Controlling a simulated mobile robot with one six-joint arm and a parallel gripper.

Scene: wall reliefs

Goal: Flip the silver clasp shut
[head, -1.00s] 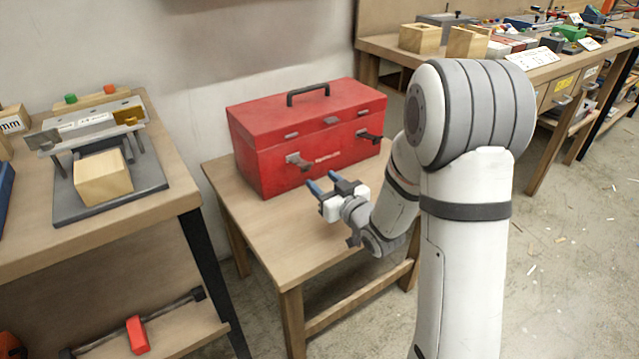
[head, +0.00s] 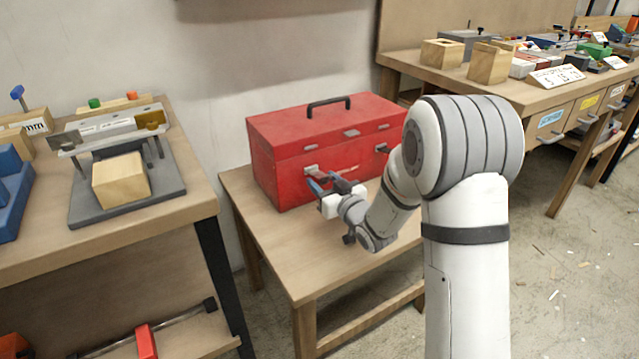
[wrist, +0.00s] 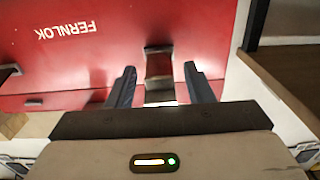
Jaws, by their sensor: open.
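A red toolbox (head: 325,140) stands on a small wooden table, its lid down. The silver clasp (head: 311,169) is on the left of its front face and is partly hidden by my gripper. In the wrist view, the silver clasp (wrist: 159,72) shows between my two fingers, with the toolbox front (wrist: 100,60) seen upside down. My gripper (head: 324,182) is open right in front of the clasp, its blue fingers on either side. I cannot tell whether the fingers touch the clasp. A dark clasp (head: 383,148) sits at the right of the front.
The small wooden table (head: 290,245) has bare room in front of the toolbox. A bench with a wooden block (head: 121,180) on a grey fixture stands at the left. Another bench (head: 530,95) with blocks and boxes runs along the right. A wall is behind.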

